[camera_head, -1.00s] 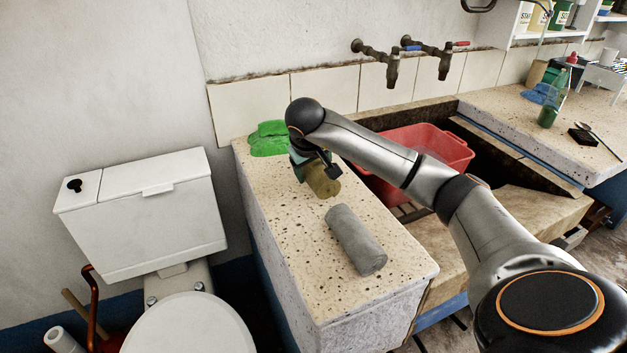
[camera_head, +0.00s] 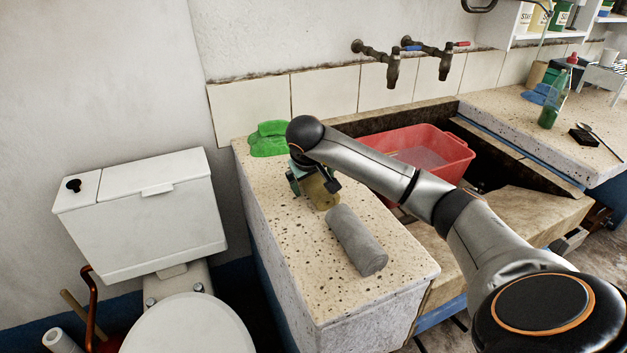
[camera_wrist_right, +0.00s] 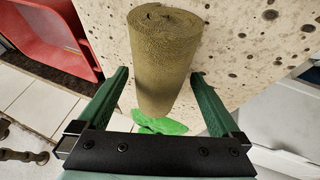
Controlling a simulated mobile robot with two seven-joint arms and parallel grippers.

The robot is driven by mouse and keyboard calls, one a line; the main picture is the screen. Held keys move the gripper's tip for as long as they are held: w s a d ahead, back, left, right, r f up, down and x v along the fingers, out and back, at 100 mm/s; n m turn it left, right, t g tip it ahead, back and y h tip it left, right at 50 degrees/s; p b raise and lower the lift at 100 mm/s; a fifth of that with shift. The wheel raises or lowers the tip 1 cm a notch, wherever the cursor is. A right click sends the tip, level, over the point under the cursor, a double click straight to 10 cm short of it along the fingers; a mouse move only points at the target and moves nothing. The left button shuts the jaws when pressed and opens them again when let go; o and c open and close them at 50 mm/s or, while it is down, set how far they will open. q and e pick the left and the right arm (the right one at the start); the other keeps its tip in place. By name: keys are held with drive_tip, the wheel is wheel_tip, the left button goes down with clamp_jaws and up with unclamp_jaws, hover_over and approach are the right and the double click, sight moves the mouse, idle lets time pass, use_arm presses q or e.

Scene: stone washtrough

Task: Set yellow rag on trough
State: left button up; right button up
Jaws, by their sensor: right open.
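The yellow rag, an olive-yellow roll (camera_head: 322,193), lies on the speckled stone top of the trough (camera_head: 285,223), between a green cloth and a grey roll. My right gripper (camera_head: 314,180) is at the rag from the back left, partly hidden by its own wrist. In the right wrist view the rag (camera_wrist_right: 163,60) lies between the two spread green fingers of the right gripper (camera_wrist_right: 160,77). The fingers are open with a gap on at least one side. My left gripper is not in view.
A grey roll (camera_head: 356,241) lies just in front of the rag. A green folded cloth (camera_head: 268,139) lies behind it. A red basin (camera_head: 440,152) sits in the sink to the right. A toilet (camera_head: 145,215) stands left. The front of the stone top is clear.

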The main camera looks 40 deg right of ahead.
drive_tip(key=shift+r, duration=0.4)
drive_tip(key=p+v, duration=0.1)
drive_tip(key=v, duration=1)
drive_tip(key=shift+s+a+r+p, duration=0.15)
drive_tip(key=shift+a+p, duration=0.05)
drive_tip(key=shift+p, duration=0.2)
drive_tip(key=shift+a, duration=0.1)
